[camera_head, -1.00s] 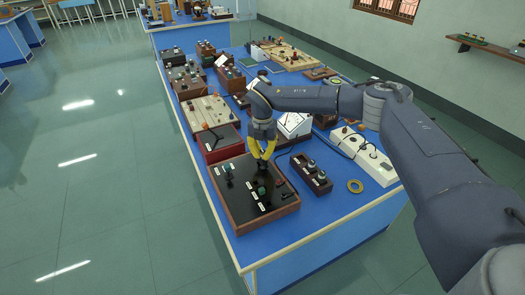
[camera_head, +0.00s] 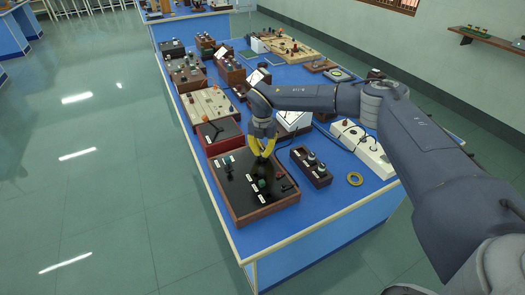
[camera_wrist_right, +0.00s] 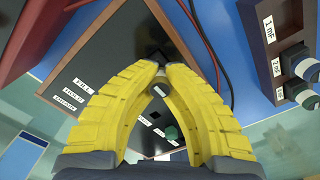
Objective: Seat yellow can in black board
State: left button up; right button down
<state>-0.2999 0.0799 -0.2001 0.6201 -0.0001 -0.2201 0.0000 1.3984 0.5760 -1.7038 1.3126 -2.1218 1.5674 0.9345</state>
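The black board (camera_head: 236,184) is a dark panel in a brown wooden frame near the front of the blue bench; it also shows in the right wrist view (camera_wrist_right: 110,55). My right gripper (camera_head: 262,155) points down over the board's far right part. Its yellow fingers (camera_wrist_right: 158,72) come together around a small dark cylindrical piece (camera_wrist_right: 158,90) with a pale mark on its end. I cannot make out a yellow colour on this piece, nor whether it touches the board. No clearly yellow can shows elsewhere. My left gripper is not in view.
A red-sided box (camera_head: 219,134) sits behind the board. A white strip (camera_head: 362,148) lies at the right edge. Cables run near the gripper.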

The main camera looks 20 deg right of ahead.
jog(key=c, duration=1.5)
grip_release()
notch_tip(320, 180, up, 12)
